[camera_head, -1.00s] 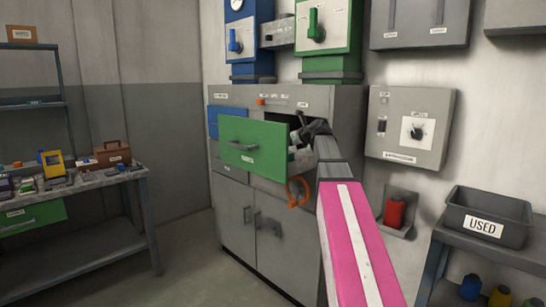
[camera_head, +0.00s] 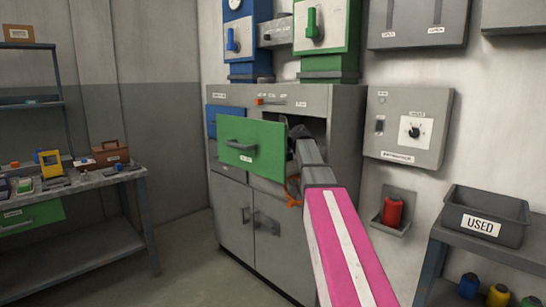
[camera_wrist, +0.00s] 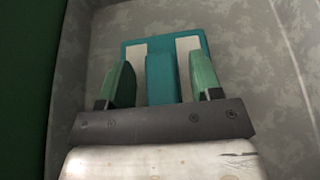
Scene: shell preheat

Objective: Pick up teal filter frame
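The teal filter frame (camera_wrist: 163,78) shows in the wrist view, with a teal rim, a raised teal middle bar and pale panels on both sides. It lies on a mottled grey surface. My gripper (camera_wrist: 161,72) is open, with one green finger on each side of the middle bar and a gap on both sides. In the head view my arm reaches into the space behind the open green drawer front (camera_head: 251,147). The frame and my fingertips are hidden there.
The drawer belongs to a grey cabinet (camera_head: 232,207) with doors below. Right are a switch panel (camera_head: 407,126), a red object (camera_head: 393,210) in a wall holder and a bin marked USED (camera_head: 488,213). A cluttered workbench (camera_head: 86,182) stands left, with open floor before it.

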